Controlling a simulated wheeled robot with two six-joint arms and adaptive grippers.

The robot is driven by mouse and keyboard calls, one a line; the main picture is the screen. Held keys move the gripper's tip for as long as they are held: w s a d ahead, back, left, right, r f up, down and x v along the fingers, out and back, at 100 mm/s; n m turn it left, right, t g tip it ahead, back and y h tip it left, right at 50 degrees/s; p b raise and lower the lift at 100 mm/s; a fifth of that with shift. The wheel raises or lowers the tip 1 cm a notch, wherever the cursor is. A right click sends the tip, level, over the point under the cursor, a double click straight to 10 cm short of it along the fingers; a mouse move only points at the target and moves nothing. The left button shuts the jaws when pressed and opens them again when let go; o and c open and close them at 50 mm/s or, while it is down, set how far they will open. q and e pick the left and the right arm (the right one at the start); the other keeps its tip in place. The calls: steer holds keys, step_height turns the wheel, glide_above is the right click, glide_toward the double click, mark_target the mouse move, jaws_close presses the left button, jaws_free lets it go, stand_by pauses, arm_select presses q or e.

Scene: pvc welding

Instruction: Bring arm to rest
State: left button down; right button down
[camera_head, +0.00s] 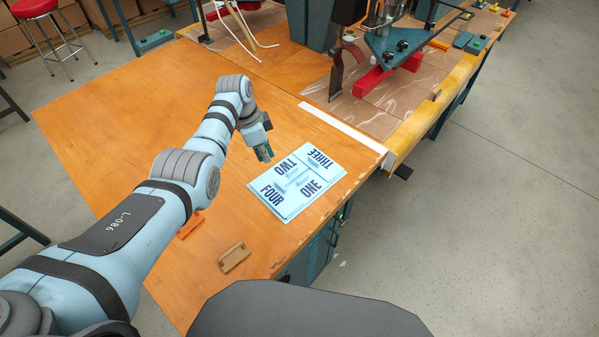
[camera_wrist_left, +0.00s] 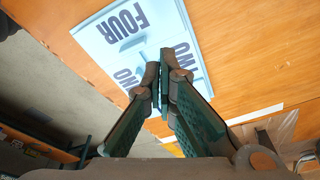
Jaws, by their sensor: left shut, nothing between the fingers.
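My left arm reaches in from the left over the wooden table (camera_head: 110,120). My left gripper (camera_head: 264,153) is shut and empty, above the table by the upper left edge of a light blue sheet (camera_head: 285,203). The sheet is marked ONE, TWO, THREE and FOUR. In the left wrist view the closed fingertips (camera_wrist_left: 165,58) appear in front of the sheet (camera_wrist_left: 97,33), covering part of it. The fingers look apart from the sheet, but the exact height is hard to tell. My right gripper is not in view.
A machine with a teal plate (camera_head: 405,40) and red block (camera_head: 372,82) stands at the back right. A small tan block (camera_head: 234,257) and an orange piece (camera_head: 190,226) lie near the front edge. A red stool (camera_head: 35,8) stands back left. The table's left part is clear.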

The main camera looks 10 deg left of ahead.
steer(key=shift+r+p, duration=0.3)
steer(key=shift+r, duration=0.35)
